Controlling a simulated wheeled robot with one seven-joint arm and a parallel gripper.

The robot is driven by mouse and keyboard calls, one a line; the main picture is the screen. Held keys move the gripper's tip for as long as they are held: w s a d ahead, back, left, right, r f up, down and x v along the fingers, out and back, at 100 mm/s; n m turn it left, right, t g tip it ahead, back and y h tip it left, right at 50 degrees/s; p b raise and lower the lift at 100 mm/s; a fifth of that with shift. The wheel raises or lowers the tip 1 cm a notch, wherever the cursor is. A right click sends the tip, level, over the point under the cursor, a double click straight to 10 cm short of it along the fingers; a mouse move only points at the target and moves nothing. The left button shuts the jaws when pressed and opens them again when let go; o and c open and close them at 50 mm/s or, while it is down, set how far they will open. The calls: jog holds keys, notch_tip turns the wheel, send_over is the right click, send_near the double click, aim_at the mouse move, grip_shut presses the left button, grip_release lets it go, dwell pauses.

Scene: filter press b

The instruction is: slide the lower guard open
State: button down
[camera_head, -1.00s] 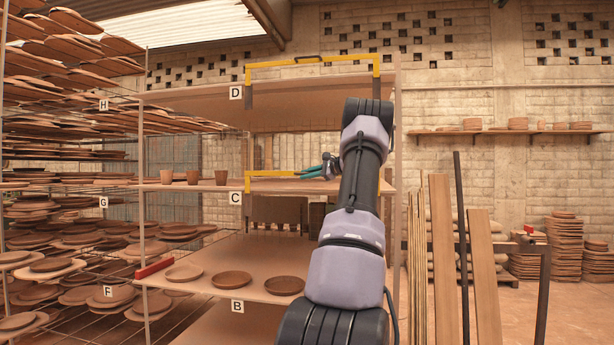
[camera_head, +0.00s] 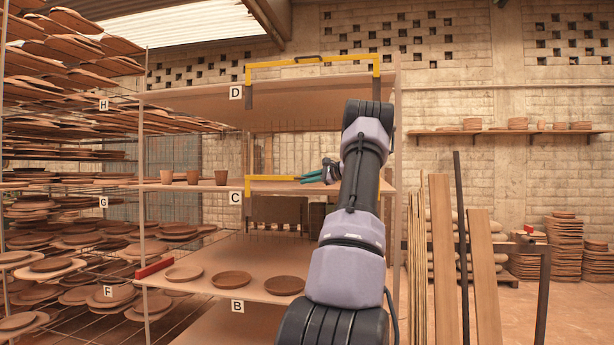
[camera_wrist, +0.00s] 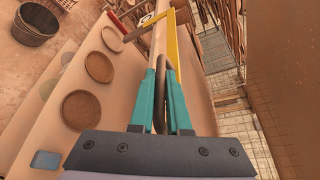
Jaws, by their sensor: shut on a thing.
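The lower guard (camera_head: 272,178) is a yellow bar frame at the front edge of shelf C, its right part hidden behind my arm. It also shows in the wrist view as a yellow bar (camera_wrist: 172,42). My gripper (camera_head: 322,175) is at the guard's bar, with its teal fingers on either side of a dark handle (camera_wrist: 160,88) in the wrist view. The fingers are shut on this handle.
An upper yellow guard (camera_head: 347,57) spans shelf D. Several cups (camera_head: 193,177) stand on shelf C to the left. Plates (camera_head: 231,280) lie on shelf B below. Planks (camera_head: 443,260) lean at the right.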

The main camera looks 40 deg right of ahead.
notch_tip(320, 180, down, 6)
jog(key=shift+r, duration=0.1)
jog(key=c, duration=0.9)
grip_release()
jog(key=v, duration=1)
jog(key=shift+s+d+r, duration=0.1)
jog(key=shift+s+d, duration=0.1)
jog(key=shift+s, duration=0.15)
